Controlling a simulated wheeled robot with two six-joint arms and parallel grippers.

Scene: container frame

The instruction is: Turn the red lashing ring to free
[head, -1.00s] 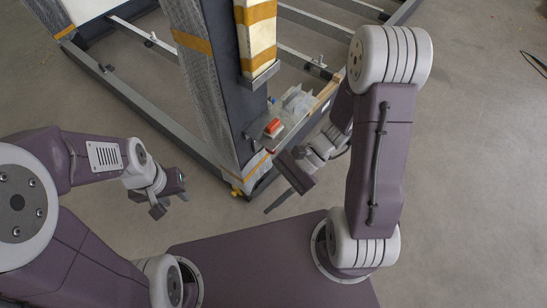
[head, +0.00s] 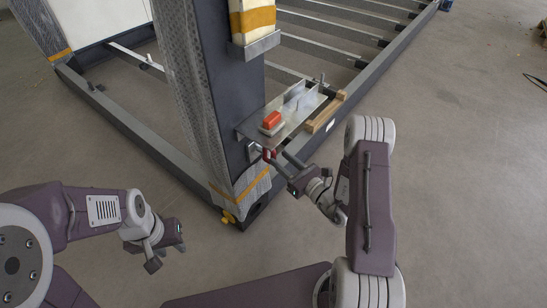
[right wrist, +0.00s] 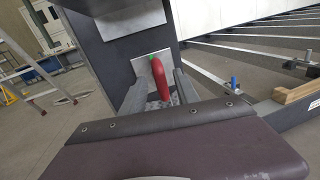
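The red lashing ring (head: 267,155) sits low on the dark corner post, just under a metal shelf. In the right wrist view the red ring (right wrist: 156,80) stands out from a light metal plate (right wrist: 151,66) with a small green mark above it. My right gripper (head: 281,160) is at the ring, its fingers apart, one on each side of it. In the right wrist view the gripper (right wrist: 160,92) shows gaps beside the ring; contact is not clear. My left gripper (head: 167,257) is away from the post at the lower left, open and empty.
The metal shelf (head: 298,108) holds a red-and-white block (head: 271,122) right above the ring. A wooden bar (head: 325,112) lies along its right side. The wrapped post (head: 224,90) stands left of my right gripper. A ladder (right wrist: 40,50) stands at the left in the right wrist view.

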